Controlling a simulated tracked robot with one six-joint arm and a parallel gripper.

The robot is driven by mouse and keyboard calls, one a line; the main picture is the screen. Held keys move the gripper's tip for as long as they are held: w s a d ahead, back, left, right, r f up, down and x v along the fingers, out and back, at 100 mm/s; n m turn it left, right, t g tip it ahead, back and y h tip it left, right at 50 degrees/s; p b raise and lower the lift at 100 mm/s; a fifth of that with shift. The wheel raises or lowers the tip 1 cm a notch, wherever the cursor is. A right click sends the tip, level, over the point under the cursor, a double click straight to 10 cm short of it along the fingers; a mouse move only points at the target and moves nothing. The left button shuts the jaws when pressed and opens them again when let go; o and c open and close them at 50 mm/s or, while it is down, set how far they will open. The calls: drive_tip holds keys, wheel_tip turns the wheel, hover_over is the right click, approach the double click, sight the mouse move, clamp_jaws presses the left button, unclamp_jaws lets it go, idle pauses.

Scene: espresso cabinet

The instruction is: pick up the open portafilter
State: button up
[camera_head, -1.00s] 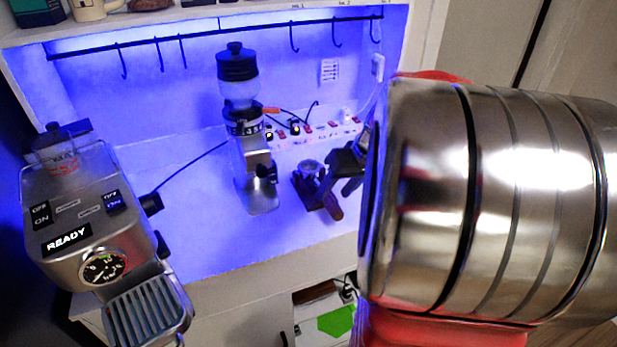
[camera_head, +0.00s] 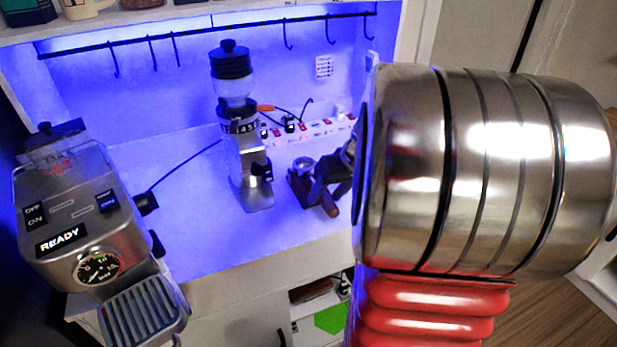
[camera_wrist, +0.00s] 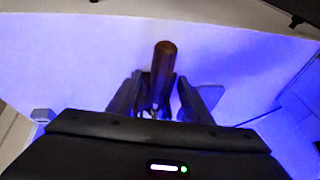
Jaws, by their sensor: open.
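The open portafilter (camera_head: 304,163) sits in a dark stand on the blue-lit counter, right of the grinder. Its brown handle (camera_head: 331,209) points toward the front of the counter. In the wrist view the wooden handle (camera_wrist: 164,62) rises between the two dark fingers. My gripper (camera_head: 321,191) is at the portafilter in the head view; in the wrist view my gripper (camera_wrist: 160,95) is open with a finger on each side of the handle. A gap shows at the right finger; contact at the left is unclear. My arm hides the counter's right part.
A grinder (camera_head: 245,165) stands left of the portafilter. The espresso machine (camera_head: 85,215) with a READY label is at the left. A power strip (camera_head: 312,131) with plugs and cables lies behind. A rail with hooks (camera_head: 200,35) runs above.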

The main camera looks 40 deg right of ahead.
drive_tip(key=shift+f, duration=0.25)
idle(0.3)
drive_tip(key=shift+c, duration=0.3)
clamp_jaws()
idle(0.3)
